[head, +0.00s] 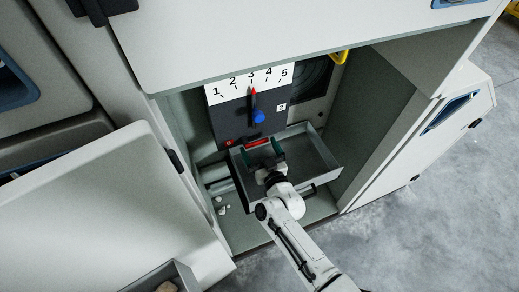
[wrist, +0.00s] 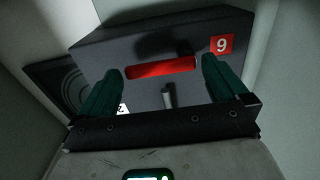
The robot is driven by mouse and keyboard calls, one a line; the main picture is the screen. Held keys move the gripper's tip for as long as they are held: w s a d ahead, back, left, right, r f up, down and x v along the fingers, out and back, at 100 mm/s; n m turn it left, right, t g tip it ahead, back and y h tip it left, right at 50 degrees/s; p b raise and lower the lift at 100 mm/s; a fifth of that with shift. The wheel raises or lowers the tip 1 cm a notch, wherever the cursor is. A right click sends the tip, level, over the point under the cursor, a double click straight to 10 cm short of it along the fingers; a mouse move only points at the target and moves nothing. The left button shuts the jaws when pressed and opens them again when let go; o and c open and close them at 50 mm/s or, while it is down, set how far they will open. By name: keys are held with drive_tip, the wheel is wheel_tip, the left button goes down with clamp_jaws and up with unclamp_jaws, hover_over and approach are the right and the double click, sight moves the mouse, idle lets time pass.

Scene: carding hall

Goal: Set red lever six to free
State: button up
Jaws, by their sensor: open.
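Red lever six (head: 258,142) is a red bar at the bottom of a dark control box (head: 232,122). In the wrist view the red bar (wrist: 160,67) lies across the box face, beside a red label (wrist: 221,44) whose digit looks like an upside-down six. My gripper (head: 265,160) is at the lower front of the box. In the wrist view its dark green fingers (wrist: 160,72) are apart, one near each end of the bar, with nothing gripped. I cannot tell whether they touch it. No free marking is readable.
A blue knob (head: 258,116) with a red pointer stands at 3 on a white one-to-five scale (head: 246,80). A grey open tray (head: 318,165) surrounds my gripper's right side. Cabinet walls (head: 375,120) close in on the right. An open white panel (head: 100,215) stands left.

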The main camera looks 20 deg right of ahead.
drive_tip(key=shift+w, duration=0.3)
drive_tip(key=shift+c, duration=0.4)
drive_tip(key=c, duration=1.1)
drive_tip(key=shift+d, duration=0.1)
